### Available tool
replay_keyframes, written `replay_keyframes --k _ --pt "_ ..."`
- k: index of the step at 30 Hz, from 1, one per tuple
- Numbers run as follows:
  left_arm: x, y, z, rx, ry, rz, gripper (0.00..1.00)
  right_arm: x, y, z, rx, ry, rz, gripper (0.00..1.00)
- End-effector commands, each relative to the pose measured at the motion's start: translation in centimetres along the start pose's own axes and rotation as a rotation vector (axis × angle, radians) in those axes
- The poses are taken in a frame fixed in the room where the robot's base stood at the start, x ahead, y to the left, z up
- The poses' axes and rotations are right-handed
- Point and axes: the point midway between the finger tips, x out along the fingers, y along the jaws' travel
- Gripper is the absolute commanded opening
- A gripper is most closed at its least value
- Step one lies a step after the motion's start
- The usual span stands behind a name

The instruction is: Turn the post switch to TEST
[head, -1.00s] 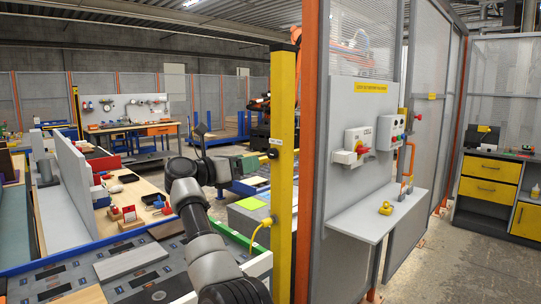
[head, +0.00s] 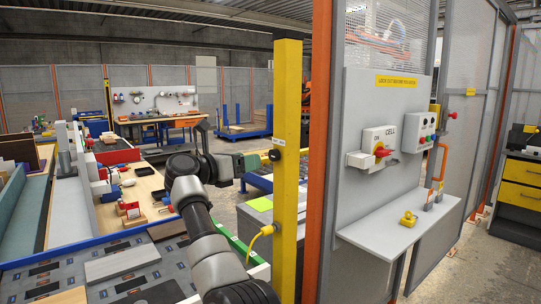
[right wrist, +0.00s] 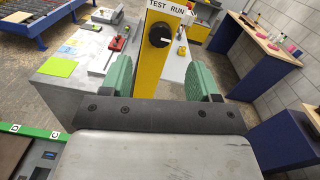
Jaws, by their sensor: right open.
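The post switch is a black knob (head: 274,155) on a yellow post (head: 288,90), under a small white label. In the right wrist view the knob (right wrist: 160,34) is ahead of my gripper, below a label reading TEST at left and RUN at right. I cannot tell surely which word it points to. My right gripper (head: 255,161) is close to the post at the knob's height. In the right wrist view its green fingers (right wrist: 160,82) are open, apart and empty, with the knob beyond the gap between them. My left gripper is not in view.
A grey panel with a red-handled CELL switch (head: 379,152) and a shelf with a yellow padlock (head: 408,219) stand right of the post. A grey box (right wrist: 80,58) is left of the post. A workbench (head: 135,195) with trays is at left.

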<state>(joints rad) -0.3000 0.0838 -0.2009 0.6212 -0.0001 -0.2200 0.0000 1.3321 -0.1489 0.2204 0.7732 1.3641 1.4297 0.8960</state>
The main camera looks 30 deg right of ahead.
Motion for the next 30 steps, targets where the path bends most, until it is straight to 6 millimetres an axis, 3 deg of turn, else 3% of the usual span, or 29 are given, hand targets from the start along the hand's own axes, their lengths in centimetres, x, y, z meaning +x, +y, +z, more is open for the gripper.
replay_keyframes --k 3,10,15,23,25,30 --pt "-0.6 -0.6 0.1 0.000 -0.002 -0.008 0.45 2.7 -0.1 0.1 -0.002 0.000 -0.004 0.61" --pt "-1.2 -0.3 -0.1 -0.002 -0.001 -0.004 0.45 6.2 -0.1 0.1 -0.003 -0.001 -0.003 0.61" --pt "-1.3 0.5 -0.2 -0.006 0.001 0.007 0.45 7.3 0.0 0.0 -0.001 -0.001 -0.001 0.61" --pt "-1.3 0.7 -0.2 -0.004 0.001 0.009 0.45 7.5 0.0 0.0 -0.001 0.000 -0.001 0.61" --pt "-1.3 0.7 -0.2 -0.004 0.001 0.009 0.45 7.5 0.0 0.0 -0.001 0.000 -0.001 0.55" --pt "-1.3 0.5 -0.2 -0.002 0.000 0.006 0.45 7.5 0.0 0.0 -0.001 0.000 -0.001 0.29"
